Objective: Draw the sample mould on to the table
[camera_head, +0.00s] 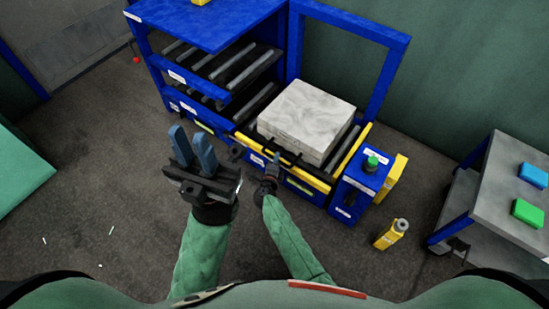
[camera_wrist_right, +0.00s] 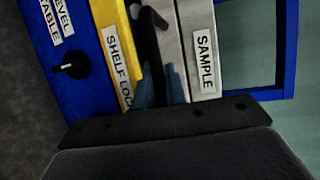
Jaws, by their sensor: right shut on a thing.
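The sample mould (camera_head: 308,115) is a pale grey, mottled two-layer block. It rests on rollers in the right bay of the blue rack. In the right wrist view its front face (camera_wrist_right: 200,25) carries a SAMPLE label. A black bar handle (camera_wrist_right: 151,45) stands off its front. My right gripper (camera_head: 276,160) is at the mould's front edge; in the wrist view its blue fingers (camera_wrist_right: 160,90) are shut around the handle, the grip partly hidden. My left gripper (camera_head: 190,132) is open and empty, left of the right one, in front of the rack.
A yellow bar (camera_head: 295,165) labelled SHELF LOCK in the wrist view runs along the rack front. A blue box with a green button (camera_head: 372,162) stands at its right. A yellow bottle (camera_head: 391,234) is on the floor. A grey side table (camera_head: 490,190) stands far right.

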